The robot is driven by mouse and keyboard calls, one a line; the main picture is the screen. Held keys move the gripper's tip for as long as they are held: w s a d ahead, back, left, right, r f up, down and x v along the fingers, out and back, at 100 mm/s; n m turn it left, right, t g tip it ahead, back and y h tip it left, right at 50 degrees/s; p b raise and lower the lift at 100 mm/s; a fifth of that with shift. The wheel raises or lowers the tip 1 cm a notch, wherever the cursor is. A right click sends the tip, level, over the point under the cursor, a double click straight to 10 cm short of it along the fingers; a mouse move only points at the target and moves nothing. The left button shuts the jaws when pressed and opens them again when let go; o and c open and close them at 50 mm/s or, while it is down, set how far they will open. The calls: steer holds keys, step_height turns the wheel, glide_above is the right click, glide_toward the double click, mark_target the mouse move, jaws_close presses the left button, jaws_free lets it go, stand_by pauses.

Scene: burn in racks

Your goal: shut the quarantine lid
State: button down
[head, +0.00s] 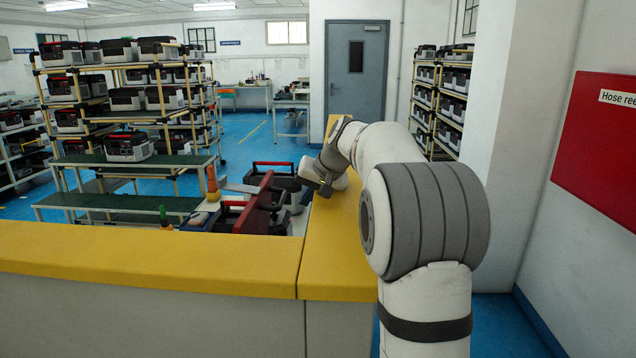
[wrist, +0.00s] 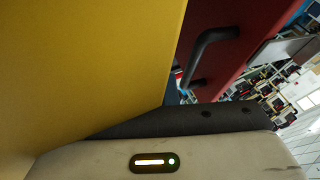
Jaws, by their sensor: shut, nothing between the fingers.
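The quarantine lid appears to be the dark red panel (head: 254,208) standing tilted up beyond the yellow-topped wall in the head view. In the wrist view the red panel (wrist: 238,45) fills the upper right, with a black bar handle (wrist: 207,58) on its face. My gripper (head: 312,178) is by the inner edge of the yellow ledge, just right of the panel. It is shut and empty. Its fingertips are hard to make out, and I cannot tell whether it touches the panel. Most of the container under the lid is hidden by the wall.
The yellow ledge (head: 150,258) runs across the front and along my arm's side; it also fills the left of the wrist view (wrist: 85,60). Black-and-red units (head: 268,178) sit behind the panel. Green-topped benches (head: 130,203) and loaded racks stand farther left.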

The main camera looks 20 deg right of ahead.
steer(key=shift+w+a+p, duration=0.15)
steer(key=shift+w+a, duration=0.1)
steer(key=shift+a, duration=0.35)
steer(key=shift+w+a+p, duration=0.1)
steer(key=shift+w+a, duration=0.15)
steer(key=shift+a, duration=0.4)
steer(key=shift+w+a+p, duration=0.15)
steer(key=shift+w+a, duration=0.1)
steer(key=shift+a, duration=0.35)
